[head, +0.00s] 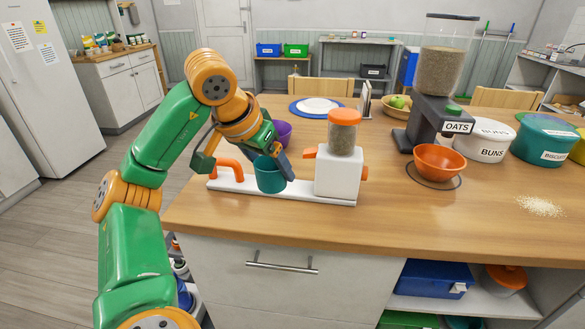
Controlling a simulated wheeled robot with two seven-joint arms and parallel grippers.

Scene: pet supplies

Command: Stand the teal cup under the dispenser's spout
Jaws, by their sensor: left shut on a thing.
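The teal cup (269,178) is upright in my left gripper (274,157), which is shut on it. Gripper and arm hide part of its top. The cup is over the white base board (300,194) of a small white dispenser (338,176), to the left of its body. I cannot tell whether the cup's bottom touches the board. This dispenser has an orange lid, a clear grain hopper and an orange spout-like part (310,152) on its left, up and to the right of the cup. My right gripper is not in view.
An orange arch (231,167) stands at the board's left end. A purple cup (283,132) is behind the gripper. Farther right are a larger OATS dispenser (436,110), an orange bowl (438,161) and labelled tubs (485,145). The front right counter is mostly clear, with spilled grains (538,206).

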